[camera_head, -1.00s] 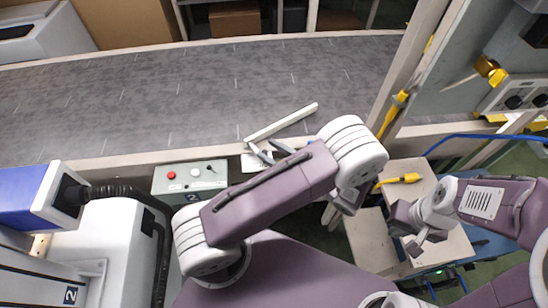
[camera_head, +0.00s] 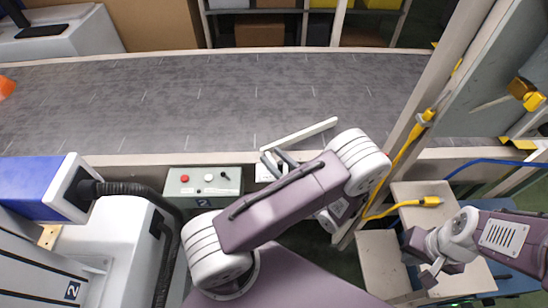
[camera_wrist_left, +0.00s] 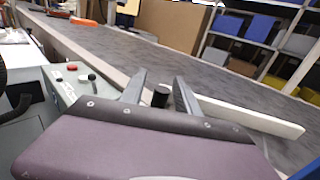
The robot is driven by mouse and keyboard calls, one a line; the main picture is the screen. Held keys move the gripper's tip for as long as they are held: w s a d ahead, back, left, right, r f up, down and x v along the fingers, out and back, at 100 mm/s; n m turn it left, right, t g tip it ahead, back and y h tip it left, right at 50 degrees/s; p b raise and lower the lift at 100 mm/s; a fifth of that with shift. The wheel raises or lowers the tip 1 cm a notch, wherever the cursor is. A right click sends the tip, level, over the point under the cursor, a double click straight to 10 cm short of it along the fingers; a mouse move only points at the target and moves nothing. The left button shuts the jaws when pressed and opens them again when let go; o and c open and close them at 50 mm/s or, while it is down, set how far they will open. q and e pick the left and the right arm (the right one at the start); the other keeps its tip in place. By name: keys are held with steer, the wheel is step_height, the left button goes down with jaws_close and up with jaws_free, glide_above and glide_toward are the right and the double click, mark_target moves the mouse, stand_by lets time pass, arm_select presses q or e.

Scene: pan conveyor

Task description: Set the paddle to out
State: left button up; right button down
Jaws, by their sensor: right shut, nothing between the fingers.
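The paddle (camera_head: 300,133) is a white bar lying at a slant over the near edge of the belt, its far end pointing right and over the belt. In the left wrist view the paddle (camera_wrist_left: 250,116) runs off to the right, behind the fingers. My left gripper (camera_head: 279,160) is at the paddle's near left end. In the left wrist view my left gripper (camera_wrist_left: 160,88) is open, with a black knob (camera_wrist_left: 160,96) showing between its fingers; I cannot tell whether they touch it. My right gripper (camera_head: 432,274) is shut and empty, off to the right.
A control box (camera_head: 205,184) with red and white buttons and a black switch stands left of my left gripper. The grey belt (camera_head: 200,100) is mostly clear; an orange object (camera_head: 6,87) is at its left end. A post and yellow cable (camera_head: 412,140) stand right.

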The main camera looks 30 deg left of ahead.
arm_select(q)
jaws_close()
stand_by(1.4)
